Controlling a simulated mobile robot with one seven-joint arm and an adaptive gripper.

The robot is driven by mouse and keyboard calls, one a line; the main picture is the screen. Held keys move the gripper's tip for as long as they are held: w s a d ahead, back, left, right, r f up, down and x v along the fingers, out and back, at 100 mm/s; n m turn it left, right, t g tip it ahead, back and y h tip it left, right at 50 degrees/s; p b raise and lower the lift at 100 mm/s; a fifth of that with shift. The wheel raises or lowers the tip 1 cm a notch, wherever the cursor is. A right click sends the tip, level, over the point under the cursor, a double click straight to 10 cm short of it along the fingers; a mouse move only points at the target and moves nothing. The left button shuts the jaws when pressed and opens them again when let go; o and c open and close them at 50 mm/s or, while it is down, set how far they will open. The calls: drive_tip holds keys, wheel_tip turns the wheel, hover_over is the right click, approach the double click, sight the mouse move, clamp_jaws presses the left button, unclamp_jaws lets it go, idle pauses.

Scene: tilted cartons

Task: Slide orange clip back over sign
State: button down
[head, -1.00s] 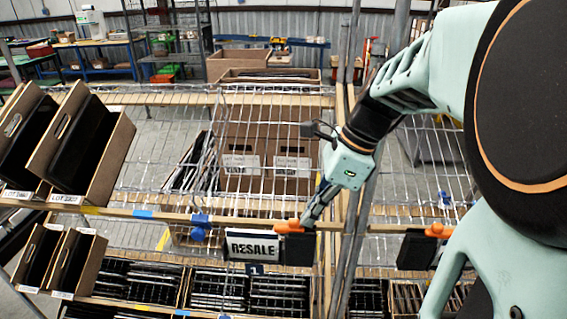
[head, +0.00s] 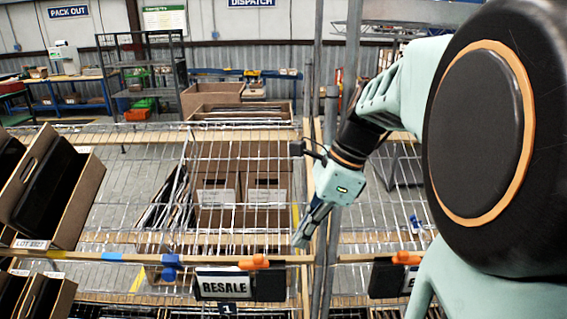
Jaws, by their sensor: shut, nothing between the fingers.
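The orange clip (head: 254,262) sits on the wooden front rail of the rack. Its left end is above the right end of the white RESALE sign (head: 222,284), and most of it is above the dark panel (head: 270,287) just right of the sign. The sign hangs upright below the rail. My gripper (head: 301,240) is shut and empty, pointing down-left. Its tips are above the rail, up and right of the clip, with a visible gap in the picture.
A blue clip (head: 171,267) is on the rail left of the sign. Another orange clip (head: 405,258) holds a dark panel at right. Metal posts (head: 329,200) stand close right of my gripper. Tilted cartons (head: 65,190) are at far left.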

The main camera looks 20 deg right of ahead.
drive_tip(key=v, duration=1.5)
drive_tip(key=shift+r+p, duration=0.35)
drive_tip(key=shift+r, duration=0.1)
drive_tip(key=shift+w+d+f, duration=0.1)
drive_tip(key=shift+d, duration=0.05)
